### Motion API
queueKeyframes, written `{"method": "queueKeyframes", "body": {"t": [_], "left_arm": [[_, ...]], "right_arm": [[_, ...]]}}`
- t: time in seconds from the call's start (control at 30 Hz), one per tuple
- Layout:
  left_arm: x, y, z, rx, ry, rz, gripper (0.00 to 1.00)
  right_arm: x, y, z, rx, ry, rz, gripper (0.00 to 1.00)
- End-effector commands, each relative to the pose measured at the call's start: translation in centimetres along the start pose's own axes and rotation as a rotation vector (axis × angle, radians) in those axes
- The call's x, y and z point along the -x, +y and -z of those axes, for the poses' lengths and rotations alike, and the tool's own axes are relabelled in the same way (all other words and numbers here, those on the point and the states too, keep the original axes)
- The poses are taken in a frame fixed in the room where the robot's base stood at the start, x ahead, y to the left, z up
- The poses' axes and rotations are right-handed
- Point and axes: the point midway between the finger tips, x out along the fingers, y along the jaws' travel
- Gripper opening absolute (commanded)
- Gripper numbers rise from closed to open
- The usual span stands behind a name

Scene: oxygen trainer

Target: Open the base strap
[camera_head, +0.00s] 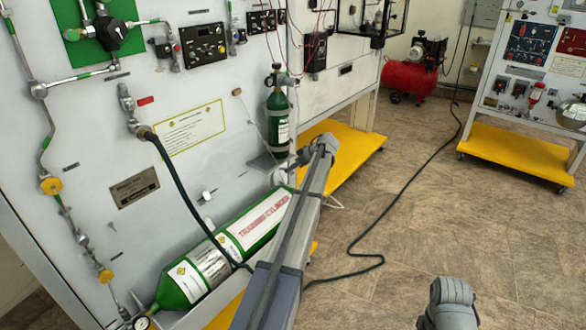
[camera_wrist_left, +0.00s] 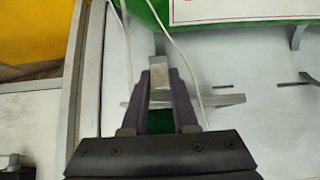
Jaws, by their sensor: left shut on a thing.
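The large green and white training cylinder (camera_head: 262,222) lies along the foot of the white panel. It also shows at the top of the left wrist view (camera_wrist_left: 150,12). My left gripper (camera_head: 297,163) is at its far end, partly hidden by my forearm in the head view. In the left wrist view its two dark fingers (camera_wrist_left: 162,82) are shut on a small grey tab, which I take to be the base strap (camera_wrist_left: 159,72). A grey bar (camera_wrist_left: 225,100) crosses behind the fingers. My right gripper is not in view.
A small green cylinder (camera_head: 278,122) stands upright against the panel. A dark hose (camera_head: 180,185) hangs from the panel to the training cylinder. A yellow base shelf (camera_head: 345,147) juts out near the gripper. A black cable (camera_head: 400,190) lies on the otherwise open floor.

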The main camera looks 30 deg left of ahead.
Motion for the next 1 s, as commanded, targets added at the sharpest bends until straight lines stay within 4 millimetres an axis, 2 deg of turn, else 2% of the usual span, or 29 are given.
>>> {"method": "queueKeyframes", "body": {"t": [0.17,0.2,0.43,0.77,1.0], "left_arm": [[-0.1,0.0,0.2,0.000,0.006,0.001,0.00],[-0.1,0.0,0.2,0.000,0.005,0.001,0.31],[-0.1,0.0,0.1,0.000,0.003,0.000,0.56],[0.2,0.0,0.1,0.000,0.002,0.000,0.57],[2.4,0.0,0.3,-0.001,0.002,-0.001,0.57]], "right_arm": [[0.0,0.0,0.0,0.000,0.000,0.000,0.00],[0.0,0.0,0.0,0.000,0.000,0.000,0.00],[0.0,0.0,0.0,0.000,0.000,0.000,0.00],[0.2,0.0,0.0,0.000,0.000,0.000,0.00],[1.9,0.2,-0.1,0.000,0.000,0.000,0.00]]}}
